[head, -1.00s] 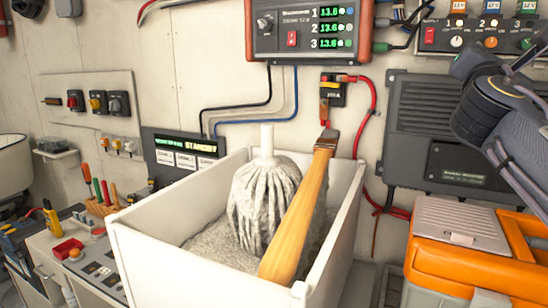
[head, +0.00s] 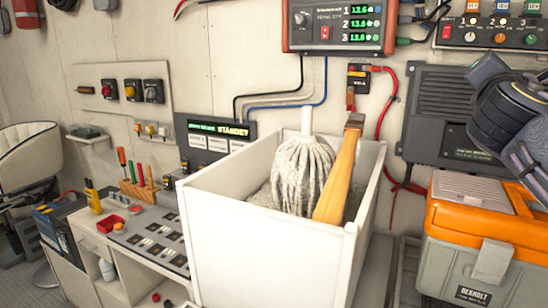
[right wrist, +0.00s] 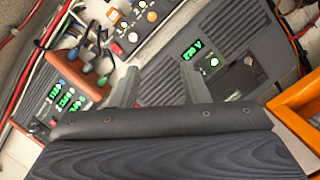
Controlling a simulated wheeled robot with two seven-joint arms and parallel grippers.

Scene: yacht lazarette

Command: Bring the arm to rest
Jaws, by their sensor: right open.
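My right arm (head: 505,110) is folded up at the right edge of the head view, in front of the grey ribbed wall unit (head: 445,110). In the right wrist view my right gripper (right wrist: 158,82) is open, with its two fingers apart and nothing between them. The fingers point toward the wall units, in front of a ribbed panel with a green display (right wrist: 195,52). My left gripper is in neither view.
A white open bin (head: 270,245) holds a mop head (head: 302,178) and a wooden handle (head: 340,180). An orange-lidded toolbox (head: 470,220) stands below my right arm. A counter (head: 150,240) with tools and a white seat (head: 28,160) are at left.

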